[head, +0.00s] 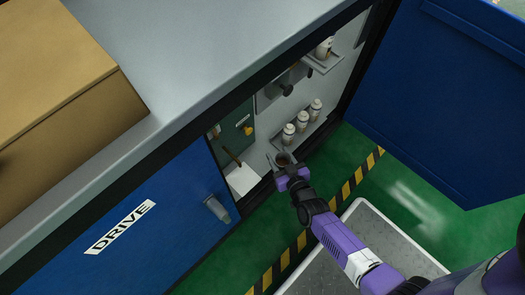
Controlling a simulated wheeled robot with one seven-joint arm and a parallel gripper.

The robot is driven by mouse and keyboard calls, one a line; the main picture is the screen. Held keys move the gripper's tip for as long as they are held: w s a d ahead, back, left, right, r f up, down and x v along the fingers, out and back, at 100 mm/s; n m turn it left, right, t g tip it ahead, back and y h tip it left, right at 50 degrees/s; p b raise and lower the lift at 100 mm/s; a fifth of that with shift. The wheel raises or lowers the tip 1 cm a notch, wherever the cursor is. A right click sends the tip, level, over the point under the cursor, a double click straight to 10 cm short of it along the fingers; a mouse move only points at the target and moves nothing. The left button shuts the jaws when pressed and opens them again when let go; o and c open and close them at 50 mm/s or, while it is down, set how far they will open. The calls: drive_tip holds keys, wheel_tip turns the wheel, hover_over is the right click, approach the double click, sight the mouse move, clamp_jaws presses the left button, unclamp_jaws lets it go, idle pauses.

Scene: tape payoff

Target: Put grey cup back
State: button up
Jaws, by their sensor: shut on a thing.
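My gripper (281,164) is at the end of my purple arm, at the opening of the blue cabinet in the head view. It is shut on a small grey cup (285,158) with a dark brownish inside. The cup is seen from above, just in front of the cabinet's inner space, below and left of a row of white bottles (302,121) on a low ledge. The gripper partly hides the cup, so I cannot tell whether it touches any surface.
An open blue door (440,90) stands at the right. A closed blue door marked DRIVE (120,227) with a handle (217,208) is at the left. Inside are a white block (243,179), dark knobs (287,88) and an upper shelf (322,63). A cardboard box (60,85) sits on top.

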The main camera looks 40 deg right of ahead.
hover_over(262, 154)
drive_tip(key=shift+s+f+b, duration=0.15)
drive_tip(key=shift+f+b, duration=0.45)
drive_tip(key=shift+b, duration=0.05)
drive_tip(key=shift+s+f+b, duration=0.15)
drive_tip(key=shift+f+b, duration=0.45)
wheel_tip(262, 154, down, 4)
drive_tip(key=b, duration=0.3)
drive_tip(key=shift+f, duration=0.1)
drive_tip(key=shift+w+f+b, duration=0.2)
drive_tip(key=shift+b, duration=0.25)
drive_tip(key=shift+f, duration=0.2)
drive_tip(key=o, duration=1.5)
drive_tip(key=shift+r, duration=0.15)
